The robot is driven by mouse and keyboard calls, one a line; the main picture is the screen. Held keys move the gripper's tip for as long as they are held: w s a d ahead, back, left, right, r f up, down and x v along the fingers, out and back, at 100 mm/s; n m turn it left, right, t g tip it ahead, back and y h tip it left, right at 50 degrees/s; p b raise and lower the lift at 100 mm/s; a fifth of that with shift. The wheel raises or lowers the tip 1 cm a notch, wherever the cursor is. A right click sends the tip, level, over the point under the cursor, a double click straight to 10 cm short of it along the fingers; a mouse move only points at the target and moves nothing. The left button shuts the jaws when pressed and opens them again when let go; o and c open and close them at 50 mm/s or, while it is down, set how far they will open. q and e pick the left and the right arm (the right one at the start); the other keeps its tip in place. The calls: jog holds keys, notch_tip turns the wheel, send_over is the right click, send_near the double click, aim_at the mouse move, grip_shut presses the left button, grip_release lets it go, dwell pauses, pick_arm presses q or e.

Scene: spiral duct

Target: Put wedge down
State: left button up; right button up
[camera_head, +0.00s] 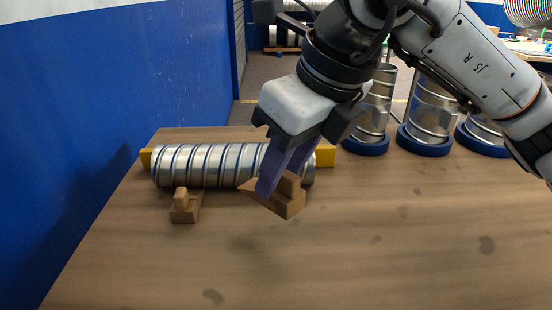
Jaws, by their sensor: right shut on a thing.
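My right gripper (282,172) reaches down from the upper right and is shut on a brown wooden wedge (290,203). The held wedge is in front of the right end of a ribbed metal spiral duct (215,165), which lies on its side on the wooden table. I cannot tell whether the held wedge touches the duct or the table. A second wooden wedge (186,208) stands on the table against the front of the duct near its left end. My left gripper is not in view.
A yellow bar (325,156) lies behind the duct. Several upright metal duct pieces with blue bases (425,125) stand at the back right. A blue wall (90,110) borders the left. The front of the table (350,255) is clear.

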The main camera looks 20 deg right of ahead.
aim_at(285, 208)
jog(key=shift+s+f, duration=0.1)
jog(key=shift+f, duration=0.35)
jog(key=shift+f+b, duration=0.4)
jog(key=shift+b, duration=0.05)
jog(key=shift+f+b, duration=1.35)
jog(key=shift+f, duration=0.95)
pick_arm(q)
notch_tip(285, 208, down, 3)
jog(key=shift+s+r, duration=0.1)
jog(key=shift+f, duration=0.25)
pick_arm(e)
jog(key=shift+f, duration=0.25)
jog(key=shift+f+b, duration=0.35)
jog(key=shift+b, duration=0.25)
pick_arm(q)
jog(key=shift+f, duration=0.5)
pick_arm(e)
jog(key=o, duration=1.3)
jog(key=shift+c, duration=0.2)
